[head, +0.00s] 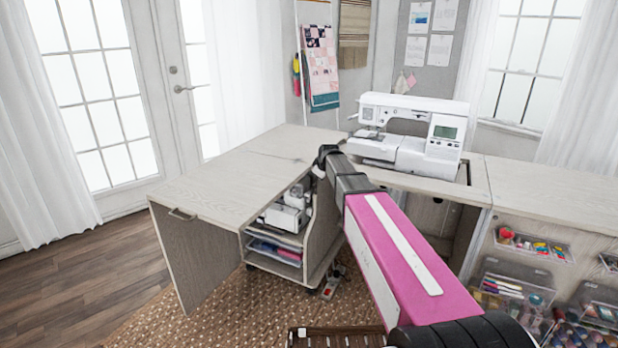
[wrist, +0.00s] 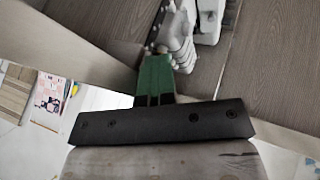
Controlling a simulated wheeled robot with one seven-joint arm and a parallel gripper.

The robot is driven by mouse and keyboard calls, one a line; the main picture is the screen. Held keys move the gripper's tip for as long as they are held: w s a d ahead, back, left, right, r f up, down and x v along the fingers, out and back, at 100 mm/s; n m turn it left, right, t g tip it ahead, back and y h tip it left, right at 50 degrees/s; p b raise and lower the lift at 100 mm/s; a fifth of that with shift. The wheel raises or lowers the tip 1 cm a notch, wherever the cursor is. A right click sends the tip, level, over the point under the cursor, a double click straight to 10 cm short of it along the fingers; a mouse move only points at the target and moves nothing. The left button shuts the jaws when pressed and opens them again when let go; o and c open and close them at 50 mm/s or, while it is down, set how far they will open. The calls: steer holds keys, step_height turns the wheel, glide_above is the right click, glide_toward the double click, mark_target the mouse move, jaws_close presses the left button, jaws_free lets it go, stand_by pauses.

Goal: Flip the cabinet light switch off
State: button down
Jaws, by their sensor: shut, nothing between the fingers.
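The sewing cabinet (head: 225,180) has a pale wood top and grey-brown panels, with open shelves below. I cannot make out a light switch on it in either view. My arm reaches across the head view from the lower right, and its dark end with my gripper (head: 324,158) is over the cabinet's top edge, above the open shelf bay. In the wrist view my gripper (wrist: 155,62) shows as a green part in front of a dark bar, close to grey wood panels. It is shut and holds nothing. My arm hides part of the cabinet's middle.
A white sewing machine (head: 410,135) sits in the cabinet top, right of my gripper. A smaller white machine (head: 287,215) stands on the shelf below. A power strip (head: 333,283) lies on the woven rug (head: 200,300). Clear bins (head: 510,285) stand at right. The left tabletop is bare.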

steer(key=shift+w+d, duration=0.35)
steer(key=shift+w, duration=0.15)
steer(key=shift+a, duration=0.1)
steer(key=s+a+r, duration=0.1)
steer(key=s+r, duration=0.7)
steer(key=s, duration=0.3)
steer(key=s+d+f+m+g, duration=0.3)
steer(key=s+d+f+m, duration=0.2)
steer(key=s+f, duration=0.7)
steer(key=s+d+f+m+g+h, duration=0.1)
steer(key=s+d+f+m+g, duration=0.3)
steer(key=s+f, duration=0.8)
steer(key=s+d+m, duration=0.2)
steer(key=d, duration=0.1)
steer(key=shift+s+f+h, duration=0.25)
steer(key=shift+s+h, duration=0.05)
steer(key=shift+s, duration=0.1)
